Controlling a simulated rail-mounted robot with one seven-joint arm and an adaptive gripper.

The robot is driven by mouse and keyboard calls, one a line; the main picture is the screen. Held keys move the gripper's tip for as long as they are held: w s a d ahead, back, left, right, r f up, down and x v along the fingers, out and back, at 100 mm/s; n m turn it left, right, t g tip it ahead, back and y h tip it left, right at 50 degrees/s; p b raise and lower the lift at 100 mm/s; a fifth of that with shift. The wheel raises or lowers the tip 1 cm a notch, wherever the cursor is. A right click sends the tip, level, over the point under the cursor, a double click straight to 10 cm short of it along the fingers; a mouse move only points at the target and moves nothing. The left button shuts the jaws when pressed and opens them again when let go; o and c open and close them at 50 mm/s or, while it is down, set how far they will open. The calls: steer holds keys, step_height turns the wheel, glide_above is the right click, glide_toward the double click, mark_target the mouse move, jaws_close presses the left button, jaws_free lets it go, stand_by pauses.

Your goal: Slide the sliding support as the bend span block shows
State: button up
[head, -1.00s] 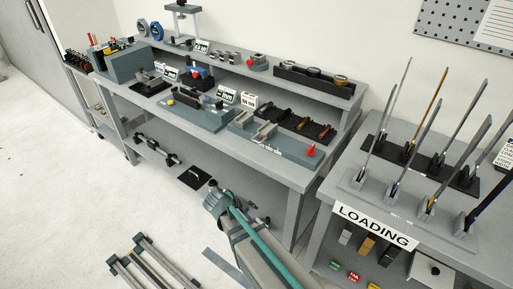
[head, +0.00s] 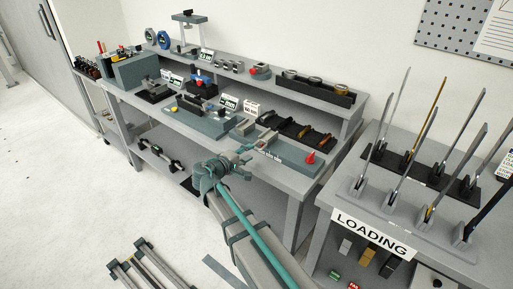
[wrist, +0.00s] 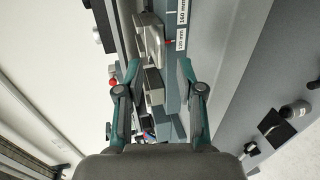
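A blue-grey fixture base (head: 294,168) with small white labels and a red knob (head: 310,158) lies near the bench's right front. Two grey blocks stand on it; the right one (head: 264,138) may be the sliding support. The wrist view shows a larger grey block (wrist: 149,40) and a smaller one (wrist: 153,84) beside labels reading 120 mm and 160 mm. My gripper (head: 240,163) is at the bench's front edge, left of the base. In the wrist view my gripper (wrist: 159,68) is open, with nothing held between its fingers. A white sign (head: 251,108) stands behind; I cannot read it as the bend span block.
Another blue-grey fixture (head: 205,122) and a second sign (head: 229,103) are to the left. A dark rack (head: 298,132) lies behind the base. A raised shelf (head: 340,107) runs along the back. The loading table (head: 335,205) with upright rods stands at right.

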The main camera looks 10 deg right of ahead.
mark_target(256, 148)
steer(key=p+x, duration=0.1)
steer(key=x, duration=0.5)
steer(key=shift+s, duration=0.1)
jaws_close()
